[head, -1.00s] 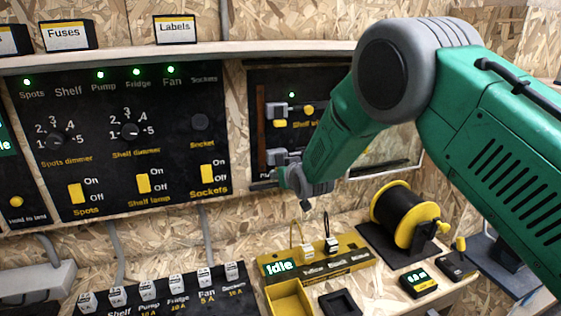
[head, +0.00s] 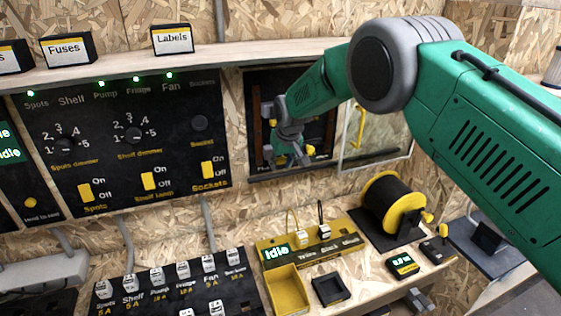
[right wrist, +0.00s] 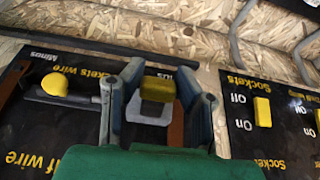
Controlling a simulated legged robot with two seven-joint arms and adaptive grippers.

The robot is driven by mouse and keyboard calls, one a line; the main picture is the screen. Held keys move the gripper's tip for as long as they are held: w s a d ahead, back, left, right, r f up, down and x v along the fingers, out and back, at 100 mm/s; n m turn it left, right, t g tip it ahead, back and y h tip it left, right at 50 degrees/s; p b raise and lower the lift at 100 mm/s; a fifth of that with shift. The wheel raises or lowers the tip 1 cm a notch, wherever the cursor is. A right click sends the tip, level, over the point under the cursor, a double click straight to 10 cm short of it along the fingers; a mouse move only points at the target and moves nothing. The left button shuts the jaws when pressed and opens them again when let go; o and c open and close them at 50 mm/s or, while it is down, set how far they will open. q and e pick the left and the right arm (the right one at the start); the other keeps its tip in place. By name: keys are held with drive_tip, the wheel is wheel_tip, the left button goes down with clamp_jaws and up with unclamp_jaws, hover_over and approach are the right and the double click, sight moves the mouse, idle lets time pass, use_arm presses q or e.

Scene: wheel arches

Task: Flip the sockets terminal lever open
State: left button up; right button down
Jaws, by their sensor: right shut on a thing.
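My right gripper (head: 292,158) is at the lower part of the black wire panel (head: 322,148). In the right wrist view its two fingers (right wrist: 157,103) stand on either side of the sockets terminal lever (right wrist: 157,88), a dull yellow block with a grey part (right wrist: 150,112) below it. It is shut on this lever. The "Sockets wire" label (right wrist: 78,66) is beside it, upside down in this view. In the head view the gripper and forearm hide the lever and much of the panel. My left gripper is not in view.
A round yellow knob (right wrist: 68,86) sits beside the gripper. A clear hinged door (head: 380,132) stands right of the panel. The switch panel (head: 120,150) is to the left. A yellow tester (head: 312,250) showing "Idle" and a cable spool (head: 384,203) stand on the shelf below.

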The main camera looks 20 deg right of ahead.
drive_tip(key=shift+w+r, duration=0.15)
drive_tip(key=shift+r, duration=0.2)
drive_tip(key=c, duration=1.2)
unclamp_jaws()
drive_tip(key=shift+o, duration=0.2)
drive_tip(key=shift+f+g, duration=0.15)
drive_tip(key=shift+g, duration=0.15)
drive_tip(key=shift+r, duration=0.5)
drive_tip(key=v, duration=1)
drive_tip(key=shift+s+r, duration=0.2)
drive_tip(key=shift+r, duration=0.1)
